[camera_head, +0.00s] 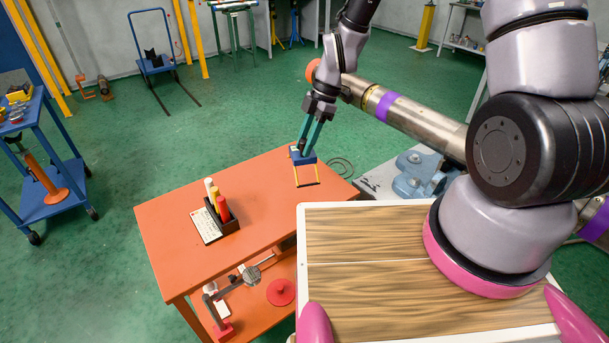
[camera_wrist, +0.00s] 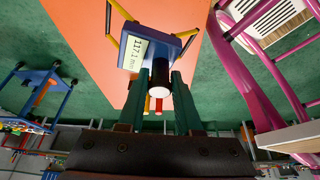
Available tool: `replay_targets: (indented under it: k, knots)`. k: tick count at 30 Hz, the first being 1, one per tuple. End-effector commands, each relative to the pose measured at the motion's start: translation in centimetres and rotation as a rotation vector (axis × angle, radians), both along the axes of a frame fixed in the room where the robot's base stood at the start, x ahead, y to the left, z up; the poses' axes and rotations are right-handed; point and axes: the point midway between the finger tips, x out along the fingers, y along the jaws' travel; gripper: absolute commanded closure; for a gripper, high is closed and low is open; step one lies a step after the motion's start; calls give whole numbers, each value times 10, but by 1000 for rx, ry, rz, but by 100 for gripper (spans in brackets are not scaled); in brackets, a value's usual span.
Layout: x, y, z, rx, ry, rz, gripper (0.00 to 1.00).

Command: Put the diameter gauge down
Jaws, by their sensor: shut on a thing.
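The diameter gauge (camera_head: 302,158) is a blue block with a yellow fork. The gauge appears over the back right part of the orange table (camera_head: 260,185), fork toward the front. I cannot tell whether the fork touches the tabletop.
A dark holder (camera_head: 229,226) with red, yellow and white cylinders stands on the table beside a printed card (camera_head: 205,226). The table's front right is bare. A blue-grey vise (camera_head: 420,175) is to the right. A red disc (camera_head: 281,292) lies on the lower shelf.

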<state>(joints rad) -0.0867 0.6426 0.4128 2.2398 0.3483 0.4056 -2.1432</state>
Motion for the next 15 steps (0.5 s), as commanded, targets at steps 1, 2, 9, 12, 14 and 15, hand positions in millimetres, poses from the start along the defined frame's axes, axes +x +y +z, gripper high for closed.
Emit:
replay_targets:
  k: [1, 2, 9, 12, 14, 15]
  knots:
    - [-1, 0, -10, 1, 5, -2, 100]
    - [0, 0, -15, 0, 4, -2, 100]
    - [0, 0, -39, 1, 2, -4, 100]
    - [0, 0, -55, 0, 4, -5, 100]
    - [0, 0, -63, 1, 3, -5, 100]
    - [0, 0, -67, 0, 3, -6, 100]
